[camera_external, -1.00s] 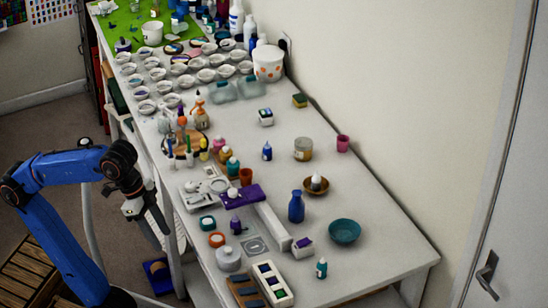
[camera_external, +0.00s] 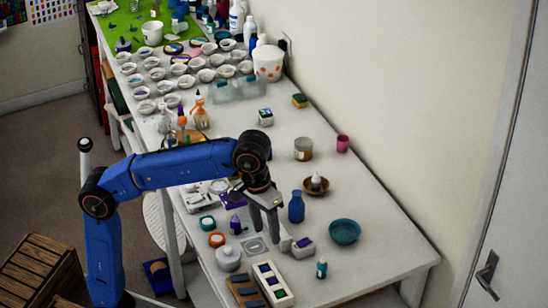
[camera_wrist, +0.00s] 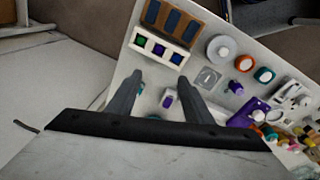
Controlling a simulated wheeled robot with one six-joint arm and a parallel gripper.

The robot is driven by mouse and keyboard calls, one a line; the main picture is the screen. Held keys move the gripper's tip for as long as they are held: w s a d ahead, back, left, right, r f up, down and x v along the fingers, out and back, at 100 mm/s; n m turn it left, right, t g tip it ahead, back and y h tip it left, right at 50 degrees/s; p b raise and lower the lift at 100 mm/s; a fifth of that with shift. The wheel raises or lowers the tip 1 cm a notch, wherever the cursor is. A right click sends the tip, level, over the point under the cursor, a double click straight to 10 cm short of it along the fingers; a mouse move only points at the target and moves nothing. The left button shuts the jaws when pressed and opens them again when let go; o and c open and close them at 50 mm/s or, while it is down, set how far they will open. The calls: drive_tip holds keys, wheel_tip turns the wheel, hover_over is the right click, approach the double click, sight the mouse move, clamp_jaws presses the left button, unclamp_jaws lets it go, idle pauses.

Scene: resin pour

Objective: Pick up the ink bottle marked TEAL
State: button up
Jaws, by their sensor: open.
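A small teal bottle with a pale cap (camera_external: 321,268) stands upright near the table's front right edge. Its lettering is too small to read. In the wrist view a bit of teal (camera_wrist: 140,88), apparently this bottle, shows beside the left finger, which partly hides it. My gripper (camera_external: 266,232) is open and empty, pointing down over the table, left of and farther back than the teal bottle. In the wrist view, both fingers of my gripper (camera_wrist: 158,80) are spread with nothing held between them.
A small white box with a purple top (camera_external: 302,247) is close to my gripper. A blue vase (camera_external: 296,206) and teal bowl (camera_external: 344,231) stand right of it. A white tray (camera_external: 289,301) lies in front. A purple bottle (camera_external: 236,225) stands left. The right front corner is clear.

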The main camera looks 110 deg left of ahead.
sight(323, 259)
drive_tip(key=shift+w+a+f+n+g, duration=0.25)
drive_tip(key=shift+w+a+f+n, duration=1.05)
drive_tip(key=shift+w, duration=1)
drive_tip(key=shift+w+a+f+n+g, duration=0.3)
drive_tip(key=shift+w+a+f+n, duration=0.5)
drive_tip(key=shift+w+a, duration=1.25)
drive_tip(key=shift+w+a+f+n+g, duration=0.25)
drive_tip(key=shift+w+a+f+n, duration=0.8)
drive_tip(key=shift+w, duration=1.55)
drive_tip(key=shift+m, duration=0.25)
drive_tip(key=shift+a+f, duration=0.15)
drive_tip(key=shift+f, duration=6.2)
drive_tip(key=shift+c, duration=0.3)
drive_tip(key=c, duration=1.1)
